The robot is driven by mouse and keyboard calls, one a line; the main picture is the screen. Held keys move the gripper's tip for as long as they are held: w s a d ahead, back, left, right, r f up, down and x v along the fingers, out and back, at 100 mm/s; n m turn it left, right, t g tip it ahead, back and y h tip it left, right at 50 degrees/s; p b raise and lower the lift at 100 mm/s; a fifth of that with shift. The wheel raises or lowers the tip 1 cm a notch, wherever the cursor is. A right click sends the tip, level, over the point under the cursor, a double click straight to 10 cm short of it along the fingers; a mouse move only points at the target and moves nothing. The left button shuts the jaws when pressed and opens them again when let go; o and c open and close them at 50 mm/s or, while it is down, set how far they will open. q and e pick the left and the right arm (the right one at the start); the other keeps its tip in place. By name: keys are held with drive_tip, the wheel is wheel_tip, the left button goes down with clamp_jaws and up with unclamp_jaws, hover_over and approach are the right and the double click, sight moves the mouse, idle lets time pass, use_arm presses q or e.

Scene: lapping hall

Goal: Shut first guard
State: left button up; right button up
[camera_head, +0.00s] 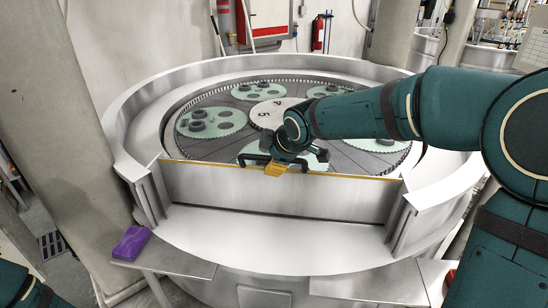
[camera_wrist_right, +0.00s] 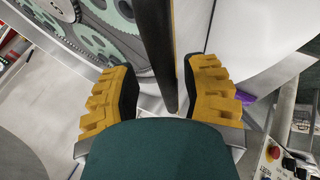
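The guard (camera_head: 285,195) is a flat metal panel with a yellow top edge, standing upright across the front opening of the round lapping machine, between slotted posts at both ends. My right gripper (camera_head: 277,168) is at the middle of its top edge, reaching in from the right. In the right wrist view, the yellow fingers of this gripper (camera_wrist_right: 160,95) stand apart on either side of a dark bar (camera_wrist_right: 157,50) with a yellow edge. Gaps show between bar and fingers, so it looks open around the bar. My left gripper is out of view.
Inside the machine (camera_head: 185,82), green carriers (camera_head: 212,122) lie around a pale centre disc (camera_head: 275,112). A purple block (camera_head: 131,243) lies on the left front ledge. The metal surface (camera_head: 280,240) before the guard is clear. A pillar (camera_head: 45,120) stands at left.

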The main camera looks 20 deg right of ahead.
drive_tip(key=shift+s, duration=0.1)
drive_tip(key=shift+s+a+r, duration=0.1)
drive_tip(key=shift+r, duration=0.05)
drive_tip(key=v, duration=1.1)
drive_tip(key=shift+r, duration=0.25)
drive_tip(key=shift+s, duration=0.1)
drive_tip(key=shift+s, duration=0.1)
